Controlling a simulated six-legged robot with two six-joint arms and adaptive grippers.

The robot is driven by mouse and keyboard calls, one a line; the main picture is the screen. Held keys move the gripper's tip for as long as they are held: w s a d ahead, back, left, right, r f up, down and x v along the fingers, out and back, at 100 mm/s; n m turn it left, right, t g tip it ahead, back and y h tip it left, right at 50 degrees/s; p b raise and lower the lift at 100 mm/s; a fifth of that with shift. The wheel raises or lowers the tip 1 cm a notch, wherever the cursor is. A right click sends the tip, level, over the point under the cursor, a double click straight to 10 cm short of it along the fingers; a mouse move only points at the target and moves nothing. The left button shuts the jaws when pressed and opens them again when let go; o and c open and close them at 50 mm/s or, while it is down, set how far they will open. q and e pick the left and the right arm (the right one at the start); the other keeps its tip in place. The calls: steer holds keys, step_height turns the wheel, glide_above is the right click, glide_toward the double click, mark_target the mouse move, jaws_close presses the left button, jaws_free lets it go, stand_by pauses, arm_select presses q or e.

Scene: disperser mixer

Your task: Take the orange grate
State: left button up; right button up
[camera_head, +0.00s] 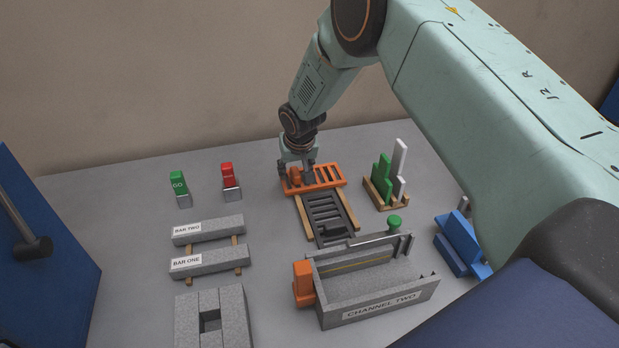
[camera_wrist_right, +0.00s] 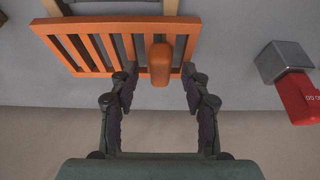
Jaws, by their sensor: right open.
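The orange grate (camera_head: 325,177) lies at the far end of a wooden frame, beyond a dark grate (camera_head: 325,210). It also shows in the right wrist view (camera_wrist_right: 95,50), with an orange handle (camera_wrist_right: 159,64) standing out from its bars. My right gripper (camera_head: 297,177) is over the left part of the orange grate in the head view. In the right wrist view its two open fingers (camera_wrist_right: 158,82) stand on either side of the handle, with gaps to it. I cannot tell whether a finger touches the grate. My left gripper is not in view.
A red switch (camera_head: 228,174) and a green GO switch (camera_head: 179,183) stand left of the grate. A wooden rack with green and white pieces (camera_head: 384,182) stands to the right. The CHANNEL TWO trough (camera_head: 378,312) is in front. Grey bars (camera_head: 208,229) lie at left.

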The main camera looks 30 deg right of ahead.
jaws_close()
stand_by(0.4)
steer(key=shift+r, duration=0.1)
